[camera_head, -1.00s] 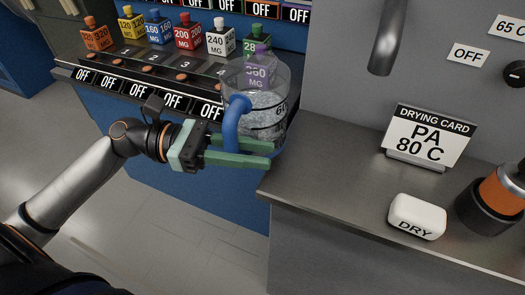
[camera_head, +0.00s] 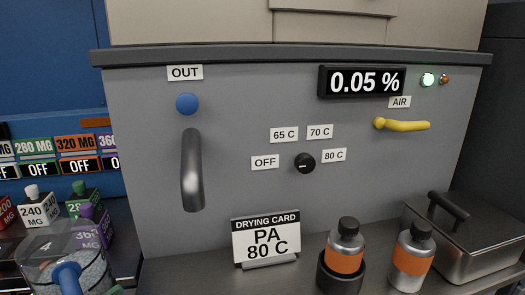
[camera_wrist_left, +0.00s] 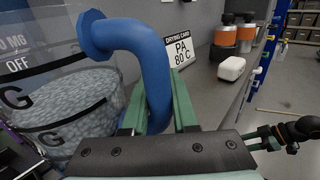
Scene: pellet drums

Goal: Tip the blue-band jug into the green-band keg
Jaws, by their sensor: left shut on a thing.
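A clear jug (camera_head: 45,262) with a blue handle (camera_head: 68,278) and grey pellets inside is at the lower left of the head view, partly cut off. In the wrist view the jug (camera_wrist_left: 70,115) looms large on the left. My left gripper (camera_wrist_left: 160,105) is shut on its blue handle (camera_wrist_left: 152,60), one green finger on each side. The jug looks roughly upright. My right gripper (camera_wrist_left: 265,139) shows small at the right of the wrist view; its finger gap is unclear. No green-band keg is recognisable in these views.
On the ledge stand a drying card (camera_head: 265,238), two orange-banded bottles (camera_head: 413,258), a metal box (camera_head: 470,240) and a white block (camera_wrist_left: 231,68).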

